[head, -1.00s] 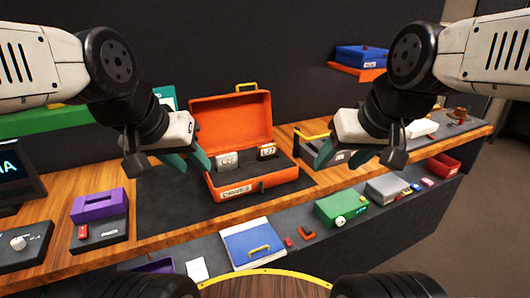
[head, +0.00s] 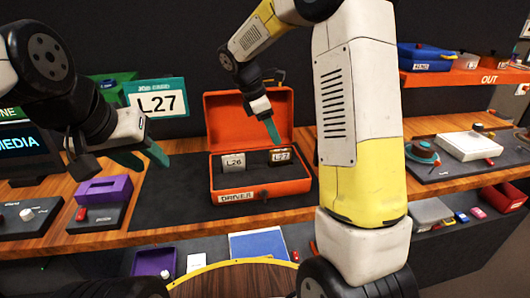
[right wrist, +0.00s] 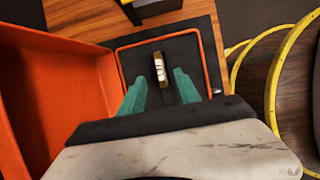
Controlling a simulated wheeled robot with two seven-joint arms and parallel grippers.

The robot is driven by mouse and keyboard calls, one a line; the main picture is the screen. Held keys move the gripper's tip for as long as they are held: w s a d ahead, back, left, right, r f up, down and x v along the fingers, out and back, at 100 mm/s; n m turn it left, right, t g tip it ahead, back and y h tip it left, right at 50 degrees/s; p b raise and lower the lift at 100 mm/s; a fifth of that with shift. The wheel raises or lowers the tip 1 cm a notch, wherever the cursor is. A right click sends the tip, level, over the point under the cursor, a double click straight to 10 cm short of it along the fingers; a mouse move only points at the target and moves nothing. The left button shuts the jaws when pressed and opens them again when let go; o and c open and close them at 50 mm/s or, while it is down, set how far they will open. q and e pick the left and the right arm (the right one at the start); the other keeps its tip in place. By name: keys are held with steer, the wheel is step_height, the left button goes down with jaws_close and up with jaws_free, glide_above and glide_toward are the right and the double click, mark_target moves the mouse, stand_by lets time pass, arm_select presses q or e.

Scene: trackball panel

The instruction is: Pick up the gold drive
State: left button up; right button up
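The gold drive, labelled L27 (head: 281,156), stands in the right part of the open orange case (head: 262,195). A silver drive, labelled L26 (head: 233,161), stands to its left. My right gripper (head: 272,132) points down above the case near the gold drive. In the right wrist view its teal fingers (right wrist: 160,84) are apart, with the gold drive (right wrist: 159,69) visible beyond and between them; nothing is held. The silver drive is not visible there. My left gripper (head: 142,158) is open and empty, left of the case.
A teal job card reading L27 (head: 156,103) stands behind the counter's left part. A purple box (head: 103,190) sits left of the case. The case's raised lid (head: 250,110) stands at the back. An orange OUT shelf (head: 460,77) is at upper right.

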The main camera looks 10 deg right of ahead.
mark_target(280, 150)
steer(key=x, duration=0.7)
steer(key=shift+f, duration=0.3)
jaws_close()
